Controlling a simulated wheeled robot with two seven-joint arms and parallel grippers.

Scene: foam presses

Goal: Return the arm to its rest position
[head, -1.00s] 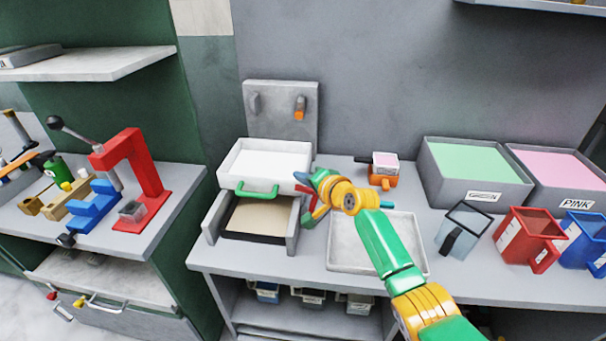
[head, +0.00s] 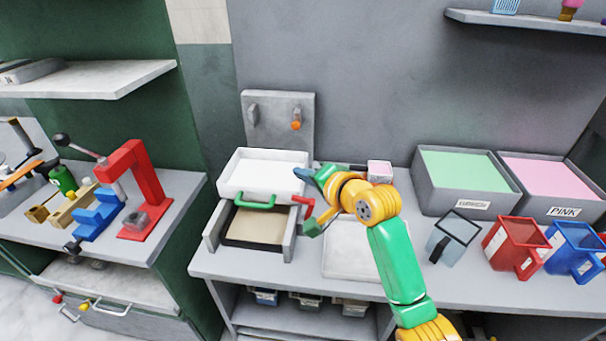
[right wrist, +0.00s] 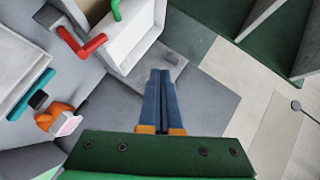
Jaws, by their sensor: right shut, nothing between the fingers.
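My right arm, green and yellow, reaches in from the bottom right in the head view. My right gripper (head: 303,174) has blue fingers and is at the right edge of the white press top. In the right wrist view the fingers (right wrist: 160,74) lie together, shut and empty, above the grey counter. The press has a white upper tray (head: 264,171) with a green handle (head: 258,201), and a lower drawer (head: 213,238) holding a tan sheet. A red lever (head: 306,201) is on the press's right side, close to my wrist. My left gripper is not in view.
A pale tray (head: 350,262) lies partly behind my forearm. A small orange device with a pink-topped block (head: 380,171) is behind my wrist. Green and pink bins (head: 465,203) and jugs (head: 511,242) stand at the right. A red hand press (head: 143,172) stands on the left bench.

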